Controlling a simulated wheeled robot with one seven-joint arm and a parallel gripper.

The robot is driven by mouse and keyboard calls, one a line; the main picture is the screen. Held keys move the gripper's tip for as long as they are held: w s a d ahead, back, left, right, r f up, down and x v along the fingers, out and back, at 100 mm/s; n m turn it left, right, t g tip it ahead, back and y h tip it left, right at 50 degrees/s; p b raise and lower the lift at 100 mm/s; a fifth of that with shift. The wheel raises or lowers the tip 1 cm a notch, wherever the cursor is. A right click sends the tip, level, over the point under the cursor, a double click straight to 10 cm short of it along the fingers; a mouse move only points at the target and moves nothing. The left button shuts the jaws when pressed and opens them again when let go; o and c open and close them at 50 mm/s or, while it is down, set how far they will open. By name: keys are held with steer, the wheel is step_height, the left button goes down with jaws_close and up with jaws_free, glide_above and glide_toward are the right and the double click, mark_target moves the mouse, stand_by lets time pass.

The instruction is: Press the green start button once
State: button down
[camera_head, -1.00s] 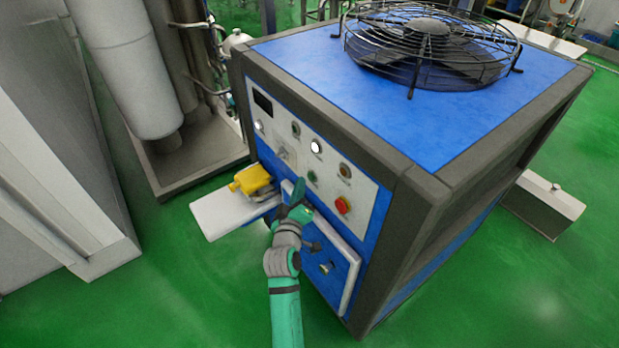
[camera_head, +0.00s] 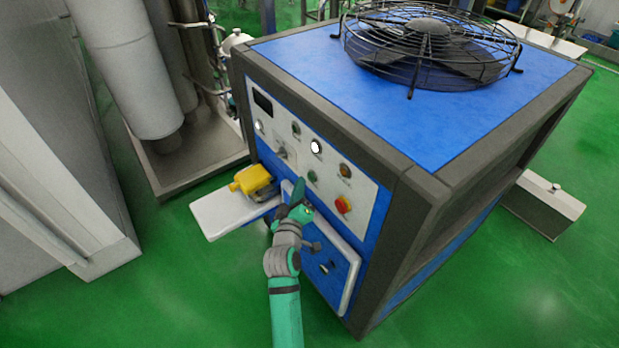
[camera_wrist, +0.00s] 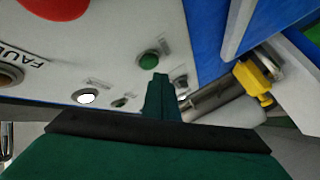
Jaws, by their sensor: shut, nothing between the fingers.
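The green start button (camera_head: 312,177) is on the white control panel (camera_head: 328,184) of the blue machine, left of the red knob. In the wrist view the green button (camera_wrist: 149,59) is just beyond the tip of my gripper (camera_wrist: 160,77). In the head view my gripper (camera_head: 299,186) is in front of the panel, just below and left of the button. Its fingers are together and empty. The button's face is uncovered, and contact with it cannot be told.
A red knob (camera_head: 343,204), amber lamp (camera_head: 345,170), lit white lamp (camera_head: 316,147) and another green round part (camera_head: 296,129) are on the panel. A yellow part (camera_head: 252,180) on a white shelf (camera_head: 222,214) sticks out to the left. A grey cabinet (camera_head: 62,190) stands further left.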

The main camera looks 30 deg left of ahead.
steer(key=shift+w, duration=0.1)
steer(key=shift+w+d, duration=0.15)
steer(key=shift+w, duration=0.1)
stand_by(0.3)
steer(key=shift+w+d, duration=0.15)
steer(key=shift+w, duration=0.3)
stand_by(0.7)
steer(key=shift+s, duration=0.1)
steer(key=shift+s+a, duration=0.3)
steer(key=shift+s, duration=0.4)
steer(key=shift+s+a, duration=0.3)
steer(key=shift+s, duration=0.5)
steer(key=shift+s+a, duration=0.35)
steer(key=shift+s, duration=0.4)
steer(key=shift+s+a, duration=0.3)
steer(key=shift+s, duration=0.5)
